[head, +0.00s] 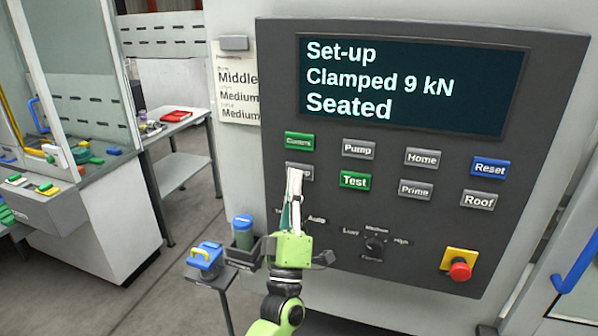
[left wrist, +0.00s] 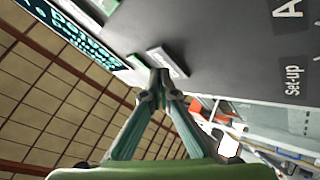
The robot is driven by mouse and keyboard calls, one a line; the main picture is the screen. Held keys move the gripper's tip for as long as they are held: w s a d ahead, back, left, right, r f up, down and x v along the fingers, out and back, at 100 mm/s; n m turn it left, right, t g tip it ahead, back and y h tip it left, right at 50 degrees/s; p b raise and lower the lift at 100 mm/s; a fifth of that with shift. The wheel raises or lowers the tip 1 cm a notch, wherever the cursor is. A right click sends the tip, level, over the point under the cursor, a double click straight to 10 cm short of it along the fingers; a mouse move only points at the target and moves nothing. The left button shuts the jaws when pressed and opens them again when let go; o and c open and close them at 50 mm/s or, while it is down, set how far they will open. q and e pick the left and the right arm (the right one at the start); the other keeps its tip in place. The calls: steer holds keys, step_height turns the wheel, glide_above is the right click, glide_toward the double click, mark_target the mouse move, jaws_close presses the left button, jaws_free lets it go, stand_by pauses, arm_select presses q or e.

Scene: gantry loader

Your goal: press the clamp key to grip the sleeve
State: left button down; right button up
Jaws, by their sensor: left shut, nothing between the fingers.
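The control panel (head: 400,215) faces me with a dark screen (head: 412,84) reading "Set-up", "Clamped 9 kN" and "Seated". A grey key (head: 308,173), its label partly hidden and ending in "mp", sits under a green key (head: 299,141) in the left column. My left gripper (head: 294,173) is shut and empty, its fingertips in front of the grey key. In the left wrist view the shut fingertips (left wrist: 160,78) are right at the lower edge of a grey key (left wrist: 170,62); I cannot tell whether they touch it. The sleeve and my right gripper are not in view.
Other keys such as Pump (head: 358,149), Test (head: 355,180) and Reset (head: 490,168) lie to the right. A rotary knob (head: 375,243) and a red emergency stop (head: 460,270) are lower.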

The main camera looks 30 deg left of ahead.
arm_select(q)
steer(key=shift+s+d, duration=0.1)
steer(key=shift+s, duration=0.35)
steer(key=shift+s+d+p, duration=0.2)
steer(key=shift+s, duration=0.6)
steer(key=shift+s+d+p, duration=0.15)
steer(key=shift+s+d, duration=0.05)
steer(key=shift+s, duration=0.6)
steer(key=shift+s+d+p, duration=0.2)
steer(key=shift+s, duration=0.6)
steer(key=shift+f, duration=0.1)
